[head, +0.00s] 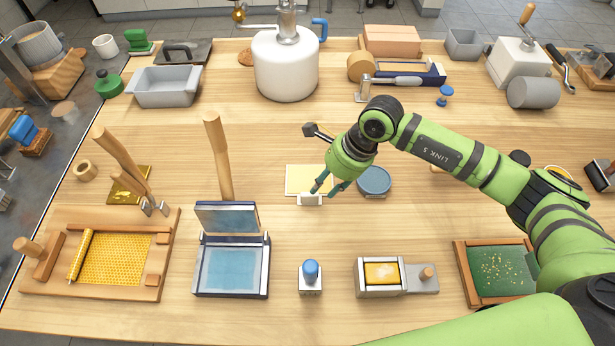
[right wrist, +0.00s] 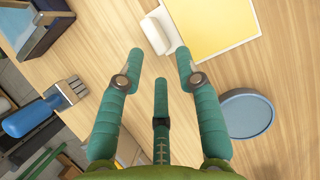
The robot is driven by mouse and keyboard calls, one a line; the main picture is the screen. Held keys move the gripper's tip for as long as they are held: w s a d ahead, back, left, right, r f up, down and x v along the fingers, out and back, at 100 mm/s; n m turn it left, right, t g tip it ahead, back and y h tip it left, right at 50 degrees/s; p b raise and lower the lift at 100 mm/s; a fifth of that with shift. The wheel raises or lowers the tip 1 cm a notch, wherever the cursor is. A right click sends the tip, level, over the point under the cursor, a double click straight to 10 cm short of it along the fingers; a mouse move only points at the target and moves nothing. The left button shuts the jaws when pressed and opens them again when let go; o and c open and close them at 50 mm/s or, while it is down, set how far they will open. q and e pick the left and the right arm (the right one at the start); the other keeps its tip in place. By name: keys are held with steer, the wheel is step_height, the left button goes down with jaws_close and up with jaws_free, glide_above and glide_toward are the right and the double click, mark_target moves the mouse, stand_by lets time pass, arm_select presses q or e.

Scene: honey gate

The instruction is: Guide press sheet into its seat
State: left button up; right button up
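The press sheet (head: 301,177), a yellow panel with a pale border and a white grip block (head: 309,199) at its near edge, lies flat on the table. It also shows at the top of the right wrist view (right wrist: 212,28). My right gripper (head: 325,187) is at the sheet's near right corner, close to the grip block. In the right wrist view its fingers (right wrist: 160,62) are spread and empty, with the grip block (right wrist: 159,33) just beyond them. A blue hinged press (head: 232,268) stands open at left, its lid raised. My left gripper is not in view.
A round blue dish (head: 374,181) sits just right of the sheet. A blue-handled tool (head: 311,275) stands in front. A wooden frame (head: 160,275) with honeycomb is far left, and a small tray (head: 362,278) front right. Bare table lies between sheet and press.

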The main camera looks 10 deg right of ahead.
mark_target(315, 195)
steer(key=shift+s+a+f+p, duration=0.3)
steer(key=shift+a+f+p, duration=0.25)
steer(key=shift+f+p, duration=0.2)
steer(key=x, duration=0.3)
steer(key=shift+w+d+p, duration=0.1)
steer(key=shift+w+p, duration=0.05)
steer(key=shift+p, duration=0.2)
steer(key=shift+f, duration=0.4)
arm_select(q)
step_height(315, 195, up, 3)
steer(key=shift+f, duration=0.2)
arm_select(e)
steer(key=shift+w, duration=0.1)
jaws_close()
